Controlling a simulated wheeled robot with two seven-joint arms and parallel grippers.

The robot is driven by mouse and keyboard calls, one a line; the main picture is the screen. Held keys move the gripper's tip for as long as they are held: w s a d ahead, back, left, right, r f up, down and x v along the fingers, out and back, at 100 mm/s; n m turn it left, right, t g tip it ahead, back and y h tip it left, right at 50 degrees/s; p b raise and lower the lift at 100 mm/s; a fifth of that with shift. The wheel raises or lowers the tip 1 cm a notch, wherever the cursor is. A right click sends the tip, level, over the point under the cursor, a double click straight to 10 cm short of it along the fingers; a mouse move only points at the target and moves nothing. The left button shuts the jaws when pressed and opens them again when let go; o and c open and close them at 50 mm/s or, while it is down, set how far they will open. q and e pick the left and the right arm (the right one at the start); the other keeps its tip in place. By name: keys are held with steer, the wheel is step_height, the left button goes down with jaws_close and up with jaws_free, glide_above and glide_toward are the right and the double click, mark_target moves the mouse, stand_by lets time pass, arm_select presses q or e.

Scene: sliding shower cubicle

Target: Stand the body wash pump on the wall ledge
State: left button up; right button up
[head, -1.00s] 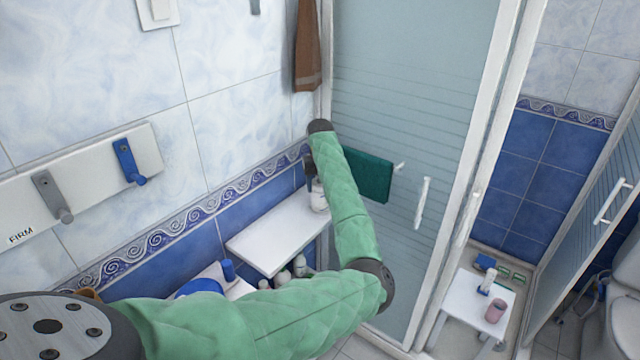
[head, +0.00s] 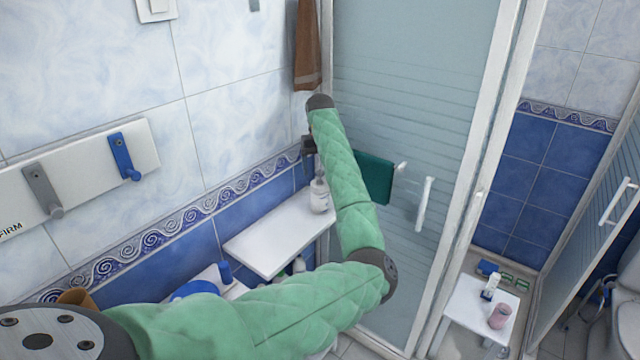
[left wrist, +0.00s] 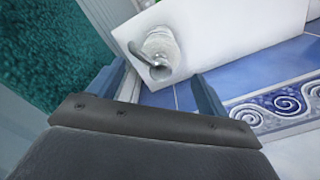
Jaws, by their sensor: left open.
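The body wash pump (head: 319,196), a pale bottle with a pump head, stands upright on the white wall ledge (head: 268,242), near its far end by the glass. My left gripper (head: 310,160) is open and empty, above the bottle and apart from it. In the left wrist view the pump (left wrist: 160,50) is seen from above with its nozzle, on the white ledge (left wrist: 225,35). It lies beyond and between the two spread fingers of my left gripper (left wrist: 160,88). My right gripper is not in view.
A dark green towel (head: 374,180) hangs on the glass door (head: 415,120) close to my left arm. A hook board (head: 85,165) is on the left wall. Bottles (head: 299,265) stand below the ledge. A small white table (head: 468,305) at right holds a bottle and a pink cup.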

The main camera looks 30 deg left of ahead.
arm_select(q)
steer(key=shift+r, duration=2.35)
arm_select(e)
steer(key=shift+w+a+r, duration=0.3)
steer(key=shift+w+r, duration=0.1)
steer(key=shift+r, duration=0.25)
